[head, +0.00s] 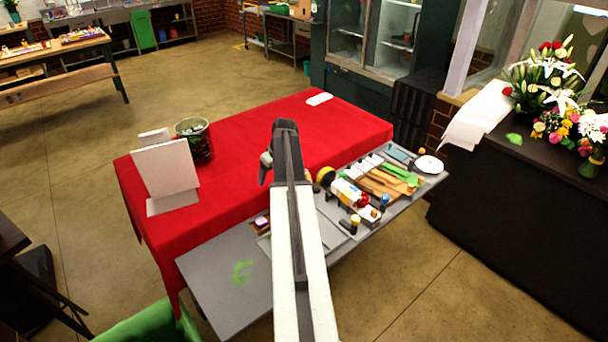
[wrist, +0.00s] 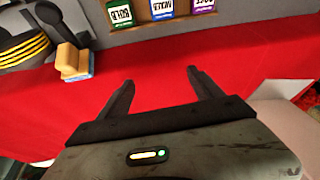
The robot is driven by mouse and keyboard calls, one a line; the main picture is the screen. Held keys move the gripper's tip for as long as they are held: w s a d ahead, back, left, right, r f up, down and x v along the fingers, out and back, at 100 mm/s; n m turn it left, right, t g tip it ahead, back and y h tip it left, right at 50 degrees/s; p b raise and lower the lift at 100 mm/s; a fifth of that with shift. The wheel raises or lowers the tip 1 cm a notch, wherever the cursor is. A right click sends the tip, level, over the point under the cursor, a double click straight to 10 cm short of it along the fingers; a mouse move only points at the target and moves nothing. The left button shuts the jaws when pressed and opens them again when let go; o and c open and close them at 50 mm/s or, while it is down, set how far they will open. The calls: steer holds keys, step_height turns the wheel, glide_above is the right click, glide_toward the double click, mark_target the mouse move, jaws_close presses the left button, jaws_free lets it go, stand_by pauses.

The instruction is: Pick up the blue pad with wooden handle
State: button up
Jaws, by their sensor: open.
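In the head view I cannot make the pad out clearly. My gripper (wrist: 160,76) is open and empty over the red cloth, to the right of the block and apart from it. It also shows over the red table in the head view (head: 266,168).
The red table (head: 240,135) is mostly clear. A white panel (head: 165,168) and a bucket (head: 192,140) stand on its left. The grey table (head: 225,280) holds several tools at right. A wooden box with labelled packets (wrist: 165,28) is at the top of the wrist view.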

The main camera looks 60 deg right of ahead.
steer(key=shift+m+t+h, duration=0.3)
steer(key=shift+m+h, duration=0.1)
steer(key=shift+h, duration=0.1)
steer(key=s+d, duration=0.3)
steer(key=d, duration=0.1)
steer(key=s+d+r, duration=0.1)
steer(key=s+d, duration=0.2)
steer(key=d, duration=0.1)
steer(key=s+d, duration=0.3)
steer(key=d, duration=0.1)
steer(key=shift+s+d+r+p, duration=0.1)
steer(key=shift+d+r+p, duration=0.2)
steer(key=shift+d+r, duration=0.1)
steer(key=b+x, duration=0.7)
steer(key=x, duration=0.1)
steer(key=shift+a+f+b, duration=0.2)
steer(key=shift+a+b, duration=0.1)
steer(key=shift+b, duration=0.05)
steer(key=shift+r, duration=0.2)
steer(key=c, duration=1.6)
steer(key=shift+r+p, duration=0.55)
steer(key=shift+p, duration=0.2)
step_height(320, 180, up, 3)
steer(key=p, duration=0.3)
steer(key=shift+r, duration=0.15)
steer(key=s+a, duration=0.8)
steer(key=a, duration=0.5)
steer(key=shift+s+a+r+p, duration=0.25)
steer(key=shift+s+r+p, duration=0.05)
steer(key=shift+s+p, duration=0.15)
